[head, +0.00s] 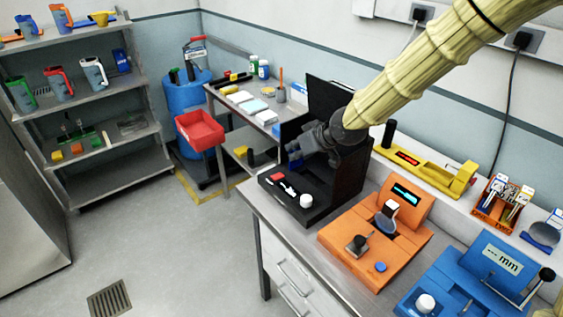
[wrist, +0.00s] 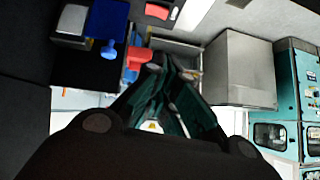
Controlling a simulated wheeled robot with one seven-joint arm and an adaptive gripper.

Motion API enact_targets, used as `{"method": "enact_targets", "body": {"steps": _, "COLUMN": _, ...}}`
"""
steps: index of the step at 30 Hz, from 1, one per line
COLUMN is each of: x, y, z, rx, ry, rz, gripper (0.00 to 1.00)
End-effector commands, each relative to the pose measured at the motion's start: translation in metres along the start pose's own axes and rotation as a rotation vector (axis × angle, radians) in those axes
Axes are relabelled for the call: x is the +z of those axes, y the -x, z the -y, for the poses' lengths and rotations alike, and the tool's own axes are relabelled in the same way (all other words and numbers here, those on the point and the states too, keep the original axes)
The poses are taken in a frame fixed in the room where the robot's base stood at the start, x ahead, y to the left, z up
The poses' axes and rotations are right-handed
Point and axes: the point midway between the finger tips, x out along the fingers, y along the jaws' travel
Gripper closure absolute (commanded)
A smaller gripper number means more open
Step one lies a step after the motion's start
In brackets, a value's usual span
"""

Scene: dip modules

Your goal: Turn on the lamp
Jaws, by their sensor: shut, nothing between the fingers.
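No lamp that I can name for sure shows in the views. A black module (head: 318,208) with upright black panels stands at the left end of the bench. Its low front carries a red button (head: 277,177), a small white lever (head: 288,188) and a white round knob (head: 306,200). My gripper (head: 297,152) hangs above the module's front, between its panels, apart from the button and knob. In the wrist view my gripper's dark fingers (wrist: 170,72) are closed together and empty. The fingers and arm hide part of the module's inside.
An orange module (head: 345,257) and a blue module (head: 455,285) stand to the right on the bench. A yellow device (head: 425,170) lies behind them. A red bin (head: 200,130) and a shelf rack (head: 75,155) stand left. The floor before the bench is clear.

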Motion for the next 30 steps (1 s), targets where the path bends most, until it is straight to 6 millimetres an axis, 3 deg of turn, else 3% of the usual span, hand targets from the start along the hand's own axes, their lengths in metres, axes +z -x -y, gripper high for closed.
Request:
{"method": "enact_targets", "body": {"steps": 25, "x": -0.002, "y": -0.106, "z": -0.001, "rx": -0.006, "ry": -0.002, "rz": 0.008, "gripper": 1.00}}
{"method": "enact_targets", "body": {"steps": 30, "x": 0.012, "y": -0.120, "z": -0.001, "rx": -0.006, "ry": -0.002, "rz": 0.009, "gripper": 1.00}}
